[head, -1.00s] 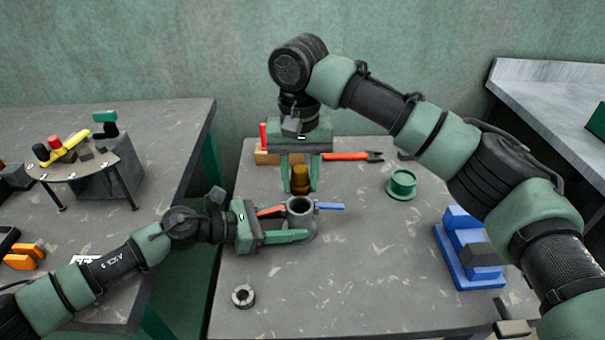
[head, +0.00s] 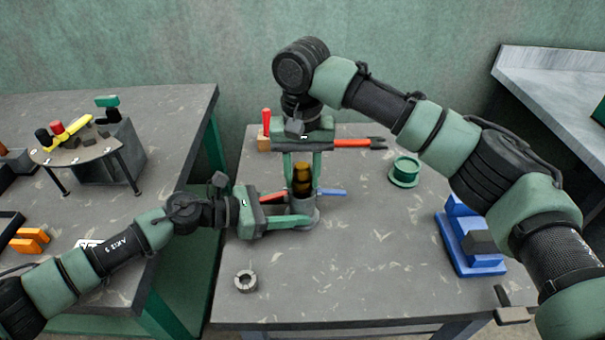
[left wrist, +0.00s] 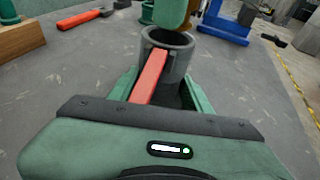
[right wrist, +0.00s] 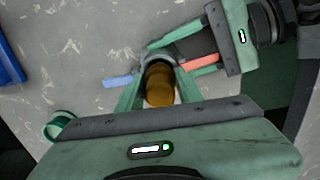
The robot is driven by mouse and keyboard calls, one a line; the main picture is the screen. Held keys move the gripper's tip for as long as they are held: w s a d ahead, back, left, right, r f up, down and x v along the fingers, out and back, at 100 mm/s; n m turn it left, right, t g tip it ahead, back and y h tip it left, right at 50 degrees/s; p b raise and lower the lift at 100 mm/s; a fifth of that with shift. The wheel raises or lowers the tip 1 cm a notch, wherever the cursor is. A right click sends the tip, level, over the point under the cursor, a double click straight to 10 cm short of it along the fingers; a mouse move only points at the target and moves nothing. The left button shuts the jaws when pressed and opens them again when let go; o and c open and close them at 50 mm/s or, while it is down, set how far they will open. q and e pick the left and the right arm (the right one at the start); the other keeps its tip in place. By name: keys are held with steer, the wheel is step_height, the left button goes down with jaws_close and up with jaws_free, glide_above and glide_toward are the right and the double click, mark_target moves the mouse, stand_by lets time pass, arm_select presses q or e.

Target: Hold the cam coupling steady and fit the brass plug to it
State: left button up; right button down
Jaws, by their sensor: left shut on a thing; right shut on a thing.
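The grey cam coupling (head: 303,208) stands on the table with a red lever (left wrist: 149,76) on one side and a blue lever (head: 331,192) on the other. My left gripper (head: 296,216) is shut around its body from the left. My right gripper (head: 302,182) points down from above, shut on the brass plug (head: 302,172). The plug is upright over the coupling mouth, its lower end at the rim in the head view. In the left wrist view the coupling mouth (left wrist: 168,38) still shows dark and open, with a right finger partly hiding the plug; how deep it sits I cannot tell.
A grey ring (head: 245,281) lies at the table's front left. A green flanged part (head: 404,172) and a blue fixture (head: 467,246) are to the right. A red-handled tool (head: 352,143) lies behind, near a wooden block (head: 264,144). A gap separates the left table.

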mark_target(302, 166)
steer(key=shift+f, duration=0.1)
stand_by(0.3)
steer(key=shift+f, duration=0.35)
steer(key=shift+f, duration=0.4)
stand_by(2.1)
arm_select(q)
steer(key=shift+r, duration=0.1)
arm_select(e)
steer(key=shift+r, duration=0.3)
stand_by(1.6)
steer(key=c, duration=0.8)
jaws_free()
steer(key=shift+c, duration=0.2)
step_height(302, 166, up, 12)
